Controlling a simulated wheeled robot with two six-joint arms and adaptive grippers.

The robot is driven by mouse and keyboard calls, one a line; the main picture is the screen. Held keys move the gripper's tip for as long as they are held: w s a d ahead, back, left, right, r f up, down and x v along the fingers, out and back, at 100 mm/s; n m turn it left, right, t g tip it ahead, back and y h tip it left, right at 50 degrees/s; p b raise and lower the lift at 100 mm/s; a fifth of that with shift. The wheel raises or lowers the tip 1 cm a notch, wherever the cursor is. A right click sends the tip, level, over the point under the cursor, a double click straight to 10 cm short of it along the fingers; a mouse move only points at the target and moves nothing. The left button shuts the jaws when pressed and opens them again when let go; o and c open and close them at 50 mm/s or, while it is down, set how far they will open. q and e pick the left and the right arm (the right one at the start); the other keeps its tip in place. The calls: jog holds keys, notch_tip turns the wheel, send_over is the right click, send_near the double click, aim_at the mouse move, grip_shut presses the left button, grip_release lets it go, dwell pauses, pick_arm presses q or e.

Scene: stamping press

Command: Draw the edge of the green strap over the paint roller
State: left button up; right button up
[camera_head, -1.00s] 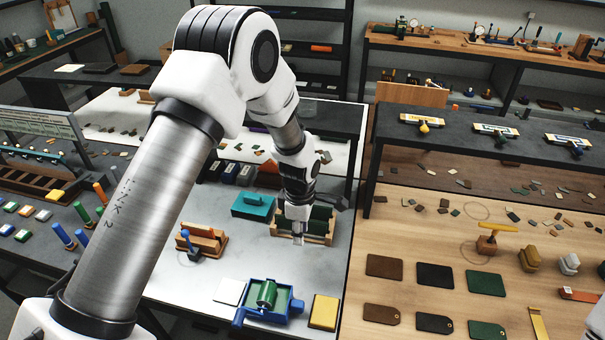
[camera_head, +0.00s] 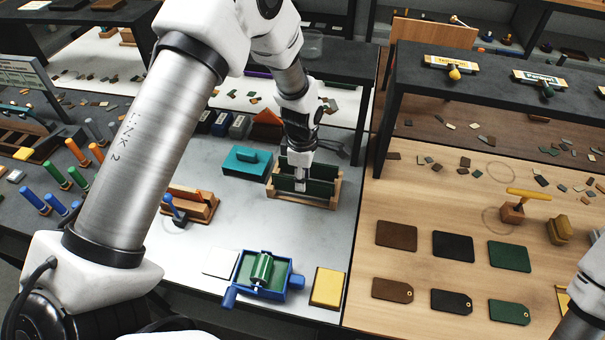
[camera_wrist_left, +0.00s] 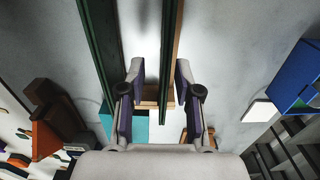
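Two long dark green straps stand on edge in a wooden rack (camera_head: 333,202) on the grey table. The front strap (camera_head: 322,188) also shows in the left wrist view (camera_wrist_left: 167,45), running between my finger pads; the other strap (camera_wrist_left: 101,45) lies outside the left finger there. My left gripper (camera_head: 300,182) is at the rack with its fingers spread; I cannot tell whether they touch the strap. The paint roller (camera_head: 262,266) is a green cylinder in a blue tray (camera_head: 297,282), nearer than the rack. My right arm shows at the lower right; its gripper is outside the frame.
A teal block (camera_head: 245,162) stands left of the rack. A wooden holder with a blue-handled tool (camera_head: 174,208) is left and nearer. A white plate (camera_head: 221,262) and a yellow block (camera_head: 327,287) flank the tray. Bare grey table lies between rack and tray.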

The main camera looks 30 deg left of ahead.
pick_arm(q)
jog(key=shift+f+p, duration=0.15)
jog(key=shift+p, duration=0.15)
jog(key=c, duration=0.3)
jog(key=shift+s+d, duration=0.2)
grip_shut()
jog(key=shift+s+r, duration=0.15)
jog(key=shift+r, duration=0.05)
jog(key=shift+w+a+r+p, duration=0.1)
jog(key=shift+w+r+p, duration=0.1)
jog(key=shift+r+p, duration=0.25)
jog(key=shift+s+r, duration=0.1)
jog(key=shift+s, duration=0.05)
pick_arm(e)
jog(key=shift+s+d+r, duration=0.15)
jog(key=shift+s+r, duration=0.15)
jog(key=shift+r, duration=0.15)
jog(key=shift+w, duration=0.1)
